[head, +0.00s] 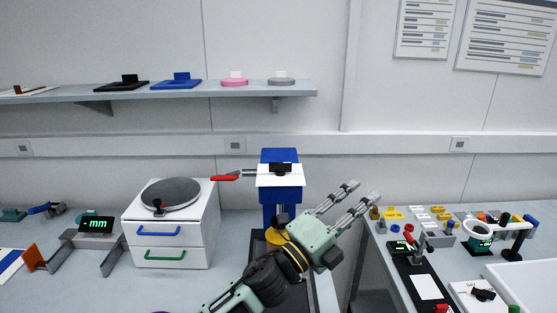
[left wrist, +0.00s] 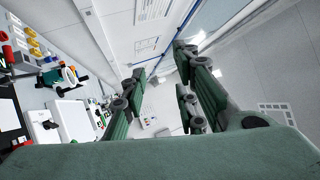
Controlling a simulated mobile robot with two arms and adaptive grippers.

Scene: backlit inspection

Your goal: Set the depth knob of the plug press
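The plug press (head: 269,215) appears to be the blue upright stand at the middle of the head view, with a white head plate (head: 266,180), a black part on top and a red-handled lever (head: 225,178) out to the left. A yellow round part (head: 275,236) sits low at its front, partly behind my gripper; I cannot tell if it is the depth knob. My left gripper (head: 362,194) is right of the press, fingers spread, empty and pointing up and right. Its fingers also show apart in the left wrist view (left wrist: 162,65). My right gripper is not in view.
A white drawer unit (head: 168,247) with a round grey plate (head: 171,193) stands left of the press. A digital gauge (head: 97,225) is farther left. A second bench (head: 387,272) at right holds small parts and a cup (head: 479,236). A shelf (head: 215,91) hangs behind.

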